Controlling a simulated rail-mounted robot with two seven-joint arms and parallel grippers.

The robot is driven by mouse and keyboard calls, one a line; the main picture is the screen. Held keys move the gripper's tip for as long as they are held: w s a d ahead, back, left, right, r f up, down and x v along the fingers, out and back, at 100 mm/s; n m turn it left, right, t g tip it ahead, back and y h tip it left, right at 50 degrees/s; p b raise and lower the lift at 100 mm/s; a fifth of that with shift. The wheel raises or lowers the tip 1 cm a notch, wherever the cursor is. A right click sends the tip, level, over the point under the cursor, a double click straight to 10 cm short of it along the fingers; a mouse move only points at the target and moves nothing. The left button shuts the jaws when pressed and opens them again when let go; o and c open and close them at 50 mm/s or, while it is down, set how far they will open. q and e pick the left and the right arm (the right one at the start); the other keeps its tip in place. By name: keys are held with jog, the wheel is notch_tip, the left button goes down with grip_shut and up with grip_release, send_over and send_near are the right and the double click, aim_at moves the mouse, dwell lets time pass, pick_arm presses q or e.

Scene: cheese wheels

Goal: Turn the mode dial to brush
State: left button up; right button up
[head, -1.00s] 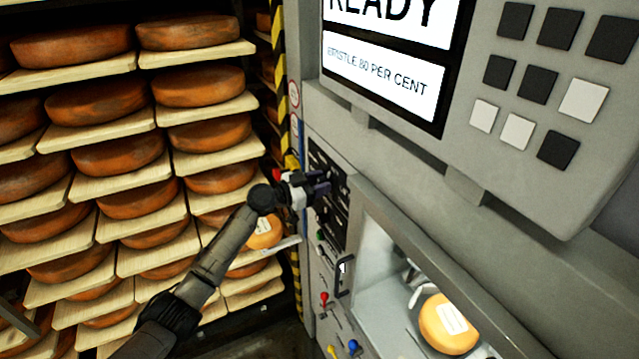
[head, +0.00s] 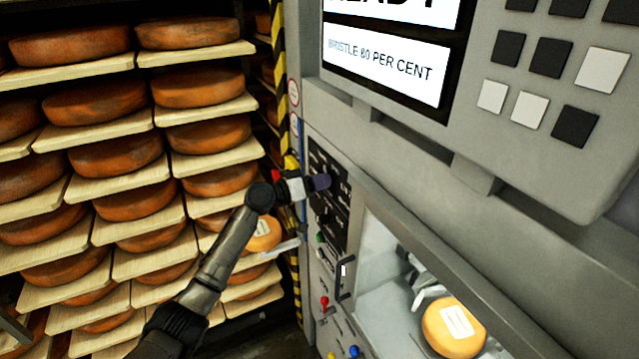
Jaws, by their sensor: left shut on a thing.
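My left gripper (head: 318,183) is at the dark control panel (head: 328,210) on the side of the grey machine. It is shut on a small dark knob at the panel, which I take to be the mode dial; the fingers hide most of it. The dial's pointer and markings cannot be read from here. A screen (head: 385,65) above shows "BRISTLE 60 PER CENT" under a larger line cut off at the top. My right gripper is not in view.
Racks of orange cheese wheels on boards (head: 120,190) fill the left. A labelled cheese wheel (head: 452,328) sits in the machine's lit opening. A black handle (head: 345,275), a red-topped lever (head: 324,303) and a blue knob (head: 353,351) are below the panel.

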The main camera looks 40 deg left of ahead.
pick_arm(q)
jog(key=n, duration=0.3)
jog(key=shift+r+p, duration=0.1)
jog(key=shift+p, duration=0.25)
jog(key=n+p, duration=0.1)
jog(key=n, duration=0.2)
jog(key=shift+n+p, duration=0.55)
jog(key=shift+n, duration=0.65)
jog(key=o, duration=0.8)
jog(key=shift+o, duration=0.5)
